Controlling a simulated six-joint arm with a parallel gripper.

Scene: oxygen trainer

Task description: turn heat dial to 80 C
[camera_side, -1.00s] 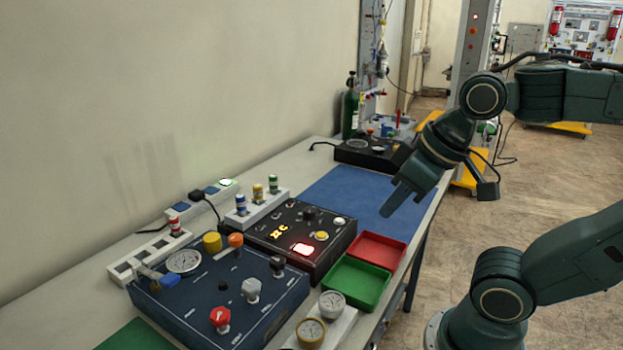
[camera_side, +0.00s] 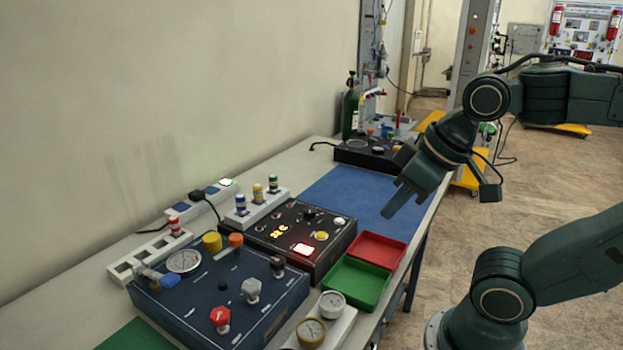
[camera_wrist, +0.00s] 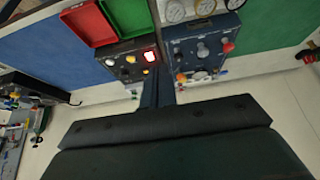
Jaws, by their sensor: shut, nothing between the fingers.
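The black control box (camera_side: 330,262) stands on the bench in the side view, with an orange lit readout (camera_side: 279,230) too small to read. A black dial (camera_side: 309,213) sits near its back edge; I cannot make out its pointer or scale. A red lit switch (camera_side: 303,249), a yellow knob (camera_side: 321,235) and a white knob (camera_side: 340,221) are also on its top. My gripper (camera_side: 388,212) is shut and empty, above the blue mat to the right of the box, apart from it. The wrist view shows the box (camera_wrist: 122,70) beyond my fingers (camera_wrist: 157,92).
Red (camera_side: 398,242) and green (camera_side: 388,288) trays sit right of the box. A dark blue panel (camera_side: 190,310) with a gauge, valves and knobs is in front. A rack with coloured fittings (camera_side: 238,214) lies behind.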

